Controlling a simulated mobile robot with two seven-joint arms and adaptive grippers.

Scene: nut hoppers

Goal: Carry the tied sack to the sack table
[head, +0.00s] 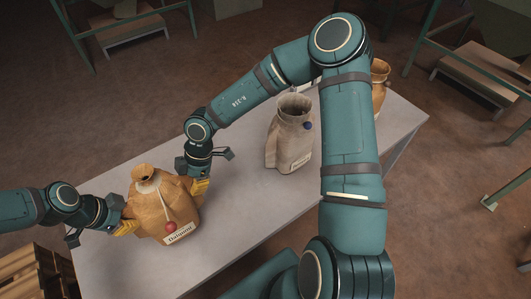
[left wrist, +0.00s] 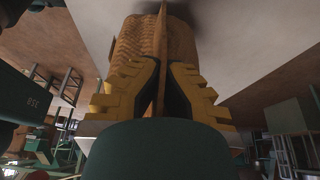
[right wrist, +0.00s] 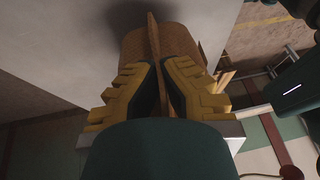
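The tan-brown sack (head: 165,212) has a narrow gathered neck, a pale cord, a red seal and a white label. It is upright over the near left part of the grey table (head: 236,207); I cannot tell whether its base touches the top. My left gripper (head: 126,227) is at its left side, and my right gripper (head: 200,187) is at its right side. In the left wrist view, the yellow fingers (left wrist: 160,90) pinch a thin upright edge of the sack (left wrist: 135,42). The right wrist view shows the same pinch (right wrist: 162,85) on the opposite edge (right wrist: 185,45). The sack's far side is hidden.
A greyish sack (head: 290,140) with an open mouth and blue seal stands mid-table. Another tan sack (head: 379,88) is partly behind my right arm. Wooden pallets (head: 32,275) are at the lower left. Green-framed stands (head: 135,32) and (head: 482,80) are at the back, with open floor between.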

